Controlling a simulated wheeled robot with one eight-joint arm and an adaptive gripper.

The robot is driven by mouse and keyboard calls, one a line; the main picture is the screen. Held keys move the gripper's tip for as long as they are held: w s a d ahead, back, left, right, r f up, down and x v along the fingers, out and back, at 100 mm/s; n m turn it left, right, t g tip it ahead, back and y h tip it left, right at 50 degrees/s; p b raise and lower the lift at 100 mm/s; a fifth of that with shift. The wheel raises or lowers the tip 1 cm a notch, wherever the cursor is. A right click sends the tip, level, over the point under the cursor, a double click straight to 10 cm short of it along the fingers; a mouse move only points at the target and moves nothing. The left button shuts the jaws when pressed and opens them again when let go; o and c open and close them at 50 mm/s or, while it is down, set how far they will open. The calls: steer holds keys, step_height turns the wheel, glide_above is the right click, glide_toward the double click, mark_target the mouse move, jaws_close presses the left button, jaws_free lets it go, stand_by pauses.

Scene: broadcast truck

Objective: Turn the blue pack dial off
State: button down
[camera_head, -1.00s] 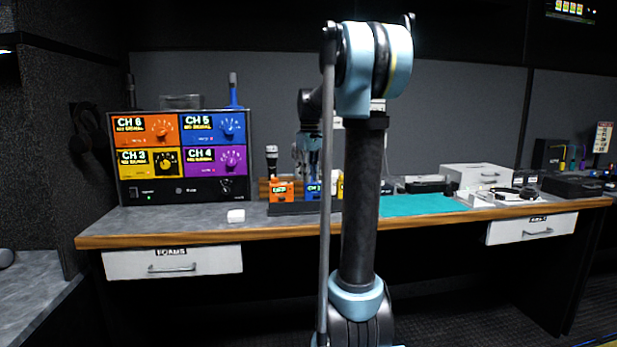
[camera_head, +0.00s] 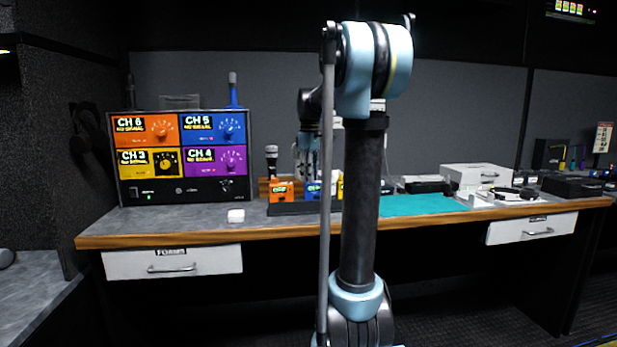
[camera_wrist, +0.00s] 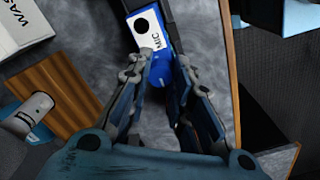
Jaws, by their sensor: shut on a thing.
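The blue pack (camera_head: 313,190) stands in a dark rack on the bench, beside an orange pack and partly hidden by my arm. In the wrist view the blue pack (camera_wrist: 180,90) has a white MIC label with a black round spot. Its blue dial (camera_wrist: 159,76) lies between my fingers. My gripper (camera_wrist: 166,64) is shut on the dial, with the fingertips at either side of it. In the head view my gripper (camera_head: 307,168) is small, just above the blue pack. The dial's exact setting cannot be read.
The orange pack (camera_head: 281,191) is close on the left, and a microphone (camera_head: 271,160) stands behind it. A channel panel (camera_head: 183,158) stands at the left. A teal mat (camera_head: 415,204) and white boxes lie to the right. A wooden block (camera_wrist: 58,92) is near my fingers.

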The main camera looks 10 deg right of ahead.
steer(key=c, duration=1.4)
jaws_free()
step_height(320, 180, up, 12)
